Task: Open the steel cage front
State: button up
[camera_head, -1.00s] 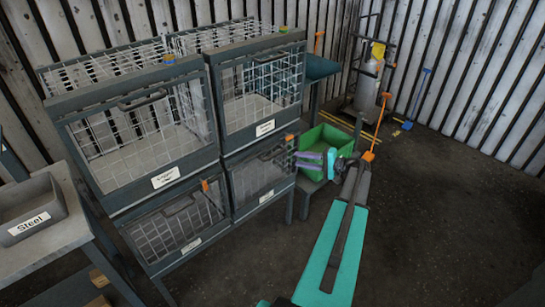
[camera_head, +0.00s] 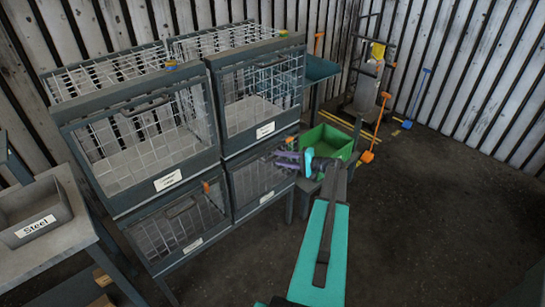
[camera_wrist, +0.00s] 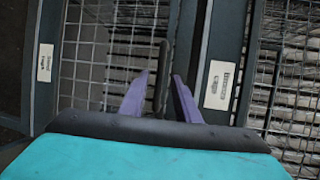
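My gripper (camera_head: 280,160) has purple fingers and is at the upper part of the lower right cage's mesh front (camera_head: 252,188). In the wrist view my gripper (camera_wrist: 160,80) is open, its two fingers apart. A dark bar-shaped handle (camera_wrist: 162,85) shows between them; I cannot tell if they touch it. The mesh front (camera_wrist: 110,50) has a white label (camera_wrist: 45,62) at its far left. Its print is too small to read surely. The front looks shut.
An upper right cage (camera_head: 262,95), an upper left cage (camera_head: 140,145) and a lower left cage (camera_head: 180,225) adjoin it. A green bin (camera_head: 330,142) stands right of the cages. A grey tray labelled Steel (camera_head: 35,212) is at left.

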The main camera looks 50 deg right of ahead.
aim_at(273, 158)
jog(key=shift+p+x, duration=0.6)
jog(key=shift+x, duration=1.65)
grip_shut()
jog(key=shift+a, duration=0.25)
